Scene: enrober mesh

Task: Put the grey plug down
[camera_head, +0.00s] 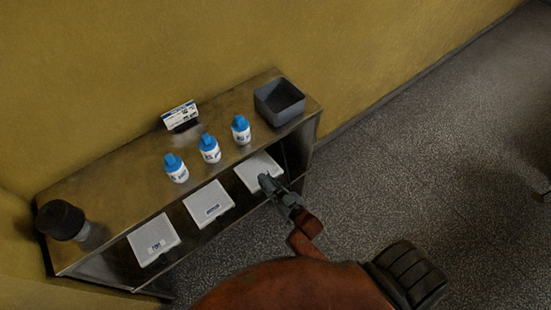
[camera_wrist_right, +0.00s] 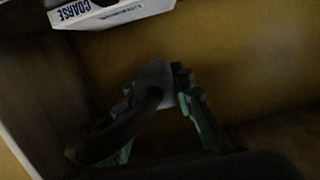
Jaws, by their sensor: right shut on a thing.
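My right gripper (camera_head: 268,184) is at the front of the shelf unit, over the near edge of the right-hand white labelled panel (camera_head: 254,166). In the wrist view the right gripper (camera_wrist_right: 157,92) is shut on a grey plug (camera_wrist_right: 154,76), a small smooth rounded piece between its fingers. The fingers and a dark curved part hide some of the plug. I cannot make out the plug in the head view. My left gripper is not in view.
Three blue-capped white bottles (camera_head: 210,150) stand on the metal shelf unit (camera_head: 130,192). A grey open bin (camera_head: 259,102) is at its right end, a black-lidded jar (camera_head: 60,218) at its left. A small sign (camera_head: 180,115) stands behind. A panel marked COARSE (camera_wrist_right: 110,14) shows above the gripper.

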